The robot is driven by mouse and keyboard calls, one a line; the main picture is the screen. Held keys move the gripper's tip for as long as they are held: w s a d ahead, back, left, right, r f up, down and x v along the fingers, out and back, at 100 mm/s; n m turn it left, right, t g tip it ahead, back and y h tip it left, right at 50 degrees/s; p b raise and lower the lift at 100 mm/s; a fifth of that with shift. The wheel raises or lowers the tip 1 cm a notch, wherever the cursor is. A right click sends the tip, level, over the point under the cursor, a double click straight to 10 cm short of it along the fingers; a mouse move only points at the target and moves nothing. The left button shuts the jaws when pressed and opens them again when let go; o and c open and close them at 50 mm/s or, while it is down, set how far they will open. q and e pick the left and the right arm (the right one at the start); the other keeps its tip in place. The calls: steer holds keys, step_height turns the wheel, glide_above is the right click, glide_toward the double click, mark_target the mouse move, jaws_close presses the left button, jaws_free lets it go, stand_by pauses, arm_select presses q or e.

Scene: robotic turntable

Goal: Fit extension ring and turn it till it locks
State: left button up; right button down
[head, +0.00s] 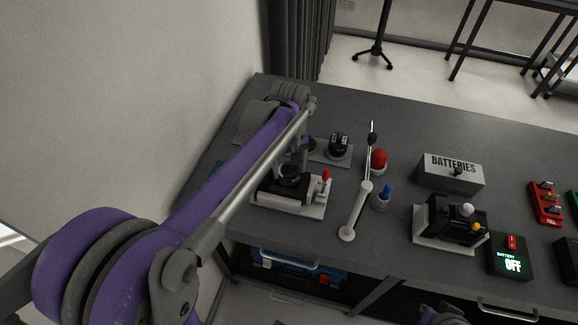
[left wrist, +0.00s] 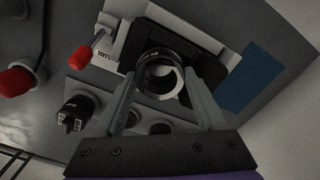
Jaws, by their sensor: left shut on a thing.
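The extension ring (left wrist: 147,82) is a dark, open ring. In the left wrist view it sits between the two fingers of my left gripper (left wrist: 158,80), which is shut on it. Behind it is a black device on a white base (left wrist: 130,42) with a red-topped lever (left wrist: 80,58). In the head view the same white base (head: 305,210) stands near the table's front left, and my left gripper (head: 290,163) is directly over it. A dark round part (head: 289,172) shows under the gripper. I cannot tell whether the ring is seated or just above the device.
A plate with a black knobbed part (head: 338,146) lies behind the device. A jointed grey lever (head: 357,212), a red knob (head: 379,158) and a blue-topped knob (head: 383,196) stand to the right. The batteries box (head: 447,180) and another black device (head: 455,220) are farther right.

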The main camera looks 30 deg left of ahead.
arm_select(q)
steer(key=shift+m, duration=0.5)
steer(key=o, duration=1.4)
steer(key=shift+c, duration=0.2)
step_height(320, 180, up, 11)
steer(key=s+d+f+m+t, duration=0.2)
steer(key=s+d+f+m, duration=0.1)
steer(key=s+f, duration=0.4)
steer(key=s+d+f+m+t, duration=0.3)
steer(key=s+f+m, duration=0.2)
steer(key=s+f, duration=0.2)
steer(key=shift+s+d+f+p, duration=0.3)
steer(key=shift+s+d+p, duration=0.1)
steer(key=shift+s, duration=0.35)
